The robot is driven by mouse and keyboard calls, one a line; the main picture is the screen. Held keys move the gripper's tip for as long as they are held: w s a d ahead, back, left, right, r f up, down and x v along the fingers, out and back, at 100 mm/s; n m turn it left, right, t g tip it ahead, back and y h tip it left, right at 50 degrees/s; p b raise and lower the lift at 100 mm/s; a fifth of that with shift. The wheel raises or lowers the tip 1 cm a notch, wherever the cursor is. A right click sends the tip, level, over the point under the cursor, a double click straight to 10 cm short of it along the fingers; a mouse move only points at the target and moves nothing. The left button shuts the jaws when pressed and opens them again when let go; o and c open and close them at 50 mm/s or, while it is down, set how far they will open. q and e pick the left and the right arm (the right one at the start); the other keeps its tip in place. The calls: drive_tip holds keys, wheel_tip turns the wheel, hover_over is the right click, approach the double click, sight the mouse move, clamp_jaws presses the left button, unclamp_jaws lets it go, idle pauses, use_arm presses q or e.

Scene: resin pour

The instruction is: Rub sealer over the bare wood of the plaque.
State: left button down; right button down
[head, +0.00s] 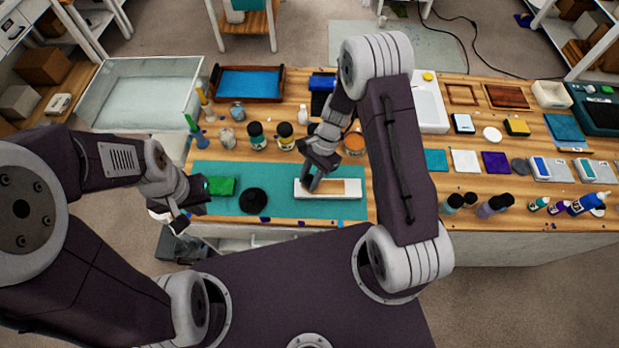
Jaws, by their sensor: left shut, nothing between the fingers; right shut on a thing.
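The plaque (352,188) is a long pale board lying flat on the teal mat (282,208), with whitish ends and a tan middle. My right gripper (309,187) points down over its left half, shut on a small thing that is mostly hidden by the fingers. I cannot tell whether that thing touches the wood. My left gripper (181,222) is shut and empty, off the mat's left front edge. A green block (221,186) lies on the mat near it, and a round black thing (253,201) lies between the block and the plaque.
Jars (286,136) and bottles stand behind the mat. A blue-lined tray (250,83) is at the back, with a clear tub (140,95) to its left. Colored tiles (496,162), dark bottles (488,208) and pads crowd the table's right side. The mat's front strip is mostly clear.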

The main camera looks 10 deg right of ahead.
drive_tip(key=shift+f+b, duration=0.3)
drive_tip(key=shift+f, duration=0.1)
drive_tip(key=shift+s+d+r, duration=0.1)
drive_tip(key=shift+s+d, duration=0.1)
drive_tip(key=shift+d, duration=0.5)
drive_tip(key=shift+s+d+r, duration=0.1)
drive_tip(key=shift+s+d, duration=0.05)
drive_tip(key=shift+d, duration=0.55)
drive_tip(key=shift+s+d+f+p, duration=0.1)
drive_tip(key=shift+s+d, duration=0.1)
drive_tip(key=shift+d, duration=0.55)
drive_tip(key=shift+s+d+f+p, duration=0.15)
drive_tip(key=shift+s+d, duration=0.1)
drive_tip(key=shift+d, duration=0.55)
drive_tip(key=shift+s+d+r+p, duration=0.1)
drive_tip(key=shift+s+d, duration=0.1)
drive_tip(key=shift+d, duration=0.55)
drive_tip(key=shift+s+d, duration=0.1)
drive_tip(key=shift+d, duration=0.3)
drive_tip(key=shift+s+d+p, duration=0.2)
drive_tip(key=shift+d, duration=0.55)
drive_tip(key=shift+s+d+p, duration=0.15)
drive_tip(key=shift+d, duration=0.6)
drive_tip(key=shift+f, duration=0.1)
drive_tip(key=shift+a, duration=0.2)
